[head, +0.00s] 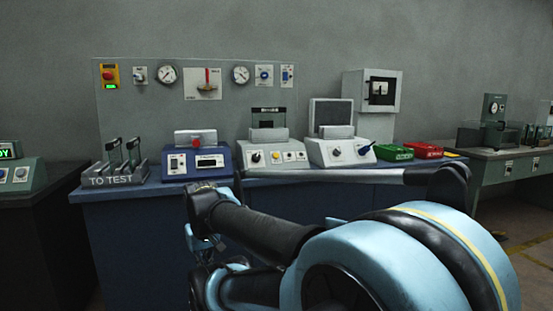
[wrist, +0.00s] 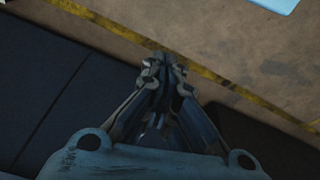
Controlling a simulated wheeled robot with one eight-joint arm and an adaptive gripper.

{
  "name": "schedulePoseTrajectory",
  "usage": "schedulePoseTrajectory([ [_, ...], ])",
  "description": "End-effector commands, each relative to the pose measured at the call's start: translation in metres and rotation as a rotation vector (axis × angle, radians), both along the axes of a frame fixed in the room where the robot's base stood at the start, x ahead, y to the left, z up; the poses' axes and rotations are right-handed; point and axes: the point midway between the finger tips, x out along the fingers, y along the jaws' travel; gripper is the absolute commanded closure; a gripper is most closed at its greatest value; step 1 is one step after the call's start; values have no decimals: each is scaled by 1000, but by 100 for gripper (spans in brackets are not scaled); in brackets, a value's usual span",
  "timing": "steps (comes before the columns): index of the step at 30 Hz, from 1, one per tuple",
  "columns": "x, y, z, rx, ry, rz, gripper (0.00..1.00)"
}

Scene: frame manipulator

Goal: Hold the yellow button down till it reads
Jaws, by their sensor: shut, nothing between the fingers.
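A small yellow button (head: 276,155) shows on the sloped front of the grey-white device (head: 267,167) at the middle of the blue bench. It sits beside a dark knob, with other small controls to its right. A small display on this device is too small to read. In the wrist view my gripper (wrist: 163,62) is shut and empty, its fingertips together over the floor. In the head view my arm is low in front of the bench, and the gripper is apart from the button. The wrist view does not show the button.
A blue device (head: 222,170) and a "TO TEST" rack (head: 119,181) stand left on the bench. Another white device (head: 340,160), a green tray (head: 394,153) and a red tray (head: 424,150) stand right. A panel with gauges (head: 167,75) rises behind.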

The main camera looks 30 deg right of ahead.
Motion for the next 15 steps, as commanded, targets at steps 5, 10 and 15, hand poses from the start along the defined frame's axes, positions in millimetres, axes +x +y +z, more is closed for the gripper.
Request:
schedulePoseTrajectory([
  [5,39,-27,29,-76,-53,-22,100],
  [10,94,-74,69,-199,-126,-47,100],
  [15,147,-128,108,-333,-187,-61,100],
])
